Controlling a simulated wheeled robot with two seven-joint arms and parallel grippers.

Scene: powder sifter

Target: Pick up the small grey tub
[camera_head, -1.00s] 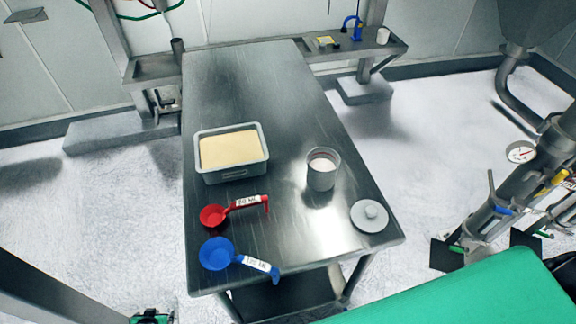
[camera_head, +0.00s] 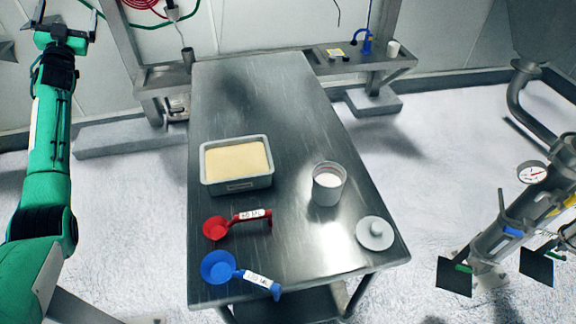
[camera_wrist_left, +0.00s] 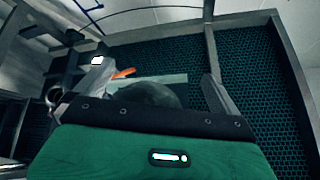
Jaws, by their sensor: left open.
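A small round grey tub (camera_head: 328,192) stands upright on the steel table, right of centre, open at the top with white powder inside. Its round grey lid (camera_head: 375,234) with a knob lies near the table's right front corner. My left gripper (camera_head: 66,20) is raised at the far upper left of the head view, open and empty, far from the tub. The left wrist view shows its spread fingers (camera_wrist_left: 155,88) and no tub. My right gripper is out of view.
On the steel table (camera_head: 265,90), a larger rectangular grey container (camera_head: 237,185) holds pale yellow powder. A red scoop (camera_head: 216,228) and a blue scoop (camera_head: 218,267) lie in front of it. The back half of the table is clear. Pipework with a gauge (camera_head: 532,172) stands right.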

